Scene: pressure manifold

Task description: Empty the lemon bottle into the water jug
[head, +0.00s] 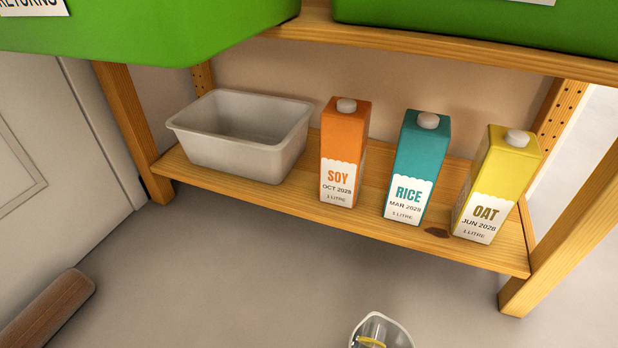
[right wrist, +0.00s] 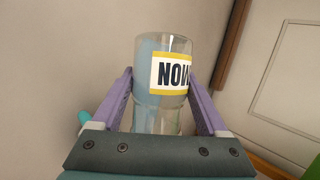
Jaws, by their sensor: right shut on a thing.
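My right gripper (right wrist: 160,103) is shut on a clear bottle (right wrist: 165,120) with a white, yellow-bordered label. The visible letters look like the end of "LEMON" upside down in the right wrist view. The rest of the label is hidden around the side. I cannot tell how much the bottle holds. A clear vessel with a yellow band (head: 381,332) is cut off at the bottom edge of the head view; it looks like the same bottle, though too little shows to be sure. I see no water jug that I can identify. My left gripper is not in view.
A wooden low shelf (head: 400,243) bears an empty-looking grey tub (head: 245,162), an orange soy carton (head: 344,150), a teal rice carton (head: 418,155) and a yellow oat carton (head: 505,165). Green bins (head: 150,30) are above. A brown wooden piece (head: 50,308) is at lower left. The floor between is clear.

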